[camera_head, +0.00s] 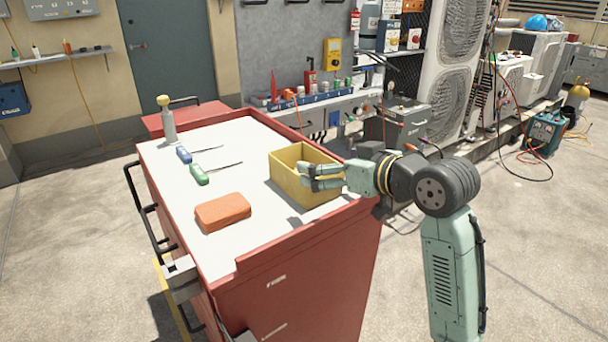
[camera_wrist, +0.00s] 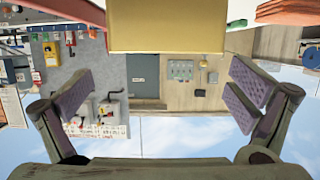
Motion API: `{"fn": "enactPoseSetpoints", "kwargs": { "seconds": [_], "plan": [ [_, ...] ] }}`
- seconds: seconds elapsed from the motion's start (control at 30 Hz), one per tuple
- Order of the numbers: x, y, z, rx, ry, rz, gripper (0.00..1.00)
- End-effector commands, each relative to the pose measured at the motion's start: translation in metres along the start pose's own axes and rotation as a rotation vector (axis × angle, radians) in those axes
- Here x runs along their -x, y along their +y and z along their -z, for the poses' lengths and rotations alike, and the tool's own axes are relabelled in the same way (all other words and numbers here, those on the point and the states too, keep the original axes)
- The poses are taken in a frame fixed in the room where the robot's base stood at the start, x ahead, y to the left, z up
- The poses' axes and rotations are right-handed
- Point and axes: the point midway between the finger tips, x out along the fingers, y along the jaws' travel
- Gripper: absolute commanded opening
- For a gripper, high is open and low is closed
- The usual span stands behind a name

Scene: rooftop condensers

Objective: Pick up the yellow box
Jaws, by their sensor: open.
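The yellow box (camera_head: 292,182) is an open-topped bin standing upright on the white top of the red tool cart (camera_head: 240,255), near its right edge. My gripper (camera_head: 312,177) reaches in from the right, with its fingers at the box's near right side. In the wrist view, the fingers of my gripper (camera_wrist: 160,95) are spread wide with nothing between them. The yellow box (camera_wrist: 167,28) fills the top middle of that view, beyond the fingertips. I cannot tell from the head view whether a finger touches the box wall.
An orange case (camera_head: 223,212) lies at the cart's front. A blue-handled screwdriver (camera_head: 184,154) and a green-handled screwdriver (camera_head: 199,174) lie left of the box. A bottle with a yellow cap (camera_head: 168,122) stands at the back left corner. The cart has a raised red rim.

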Motion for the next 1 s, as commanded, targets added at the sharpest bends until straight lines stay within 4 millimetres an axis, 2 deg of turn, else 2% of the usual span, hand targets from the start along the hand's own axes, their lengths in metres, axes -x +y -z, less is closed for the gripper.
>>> {"fn": "enactPoseSetpoints", "kwargs": {
  "seconds": [0.17, 0.4, 0.5, 0.77, 1.0],
  "plan": [
    [-0.013, -0.001, 0.0, -0.001, 0.0, 0.001, 1.0],
    [-0.048, -0.006, -0.002, -0.002, -0.001, 0.001, 1.0],
    [-0.057, -0.006, -0.002, -0.001, 0.001, 0.0, 1.0],
    [-0.06, -0.006, -0.003, 0.0, 0.001, 0.0, 1.0],
    [-0.06, -0.006, -0.003, 0.0, 0.001, 0.0, 0.85]
  ]
}}
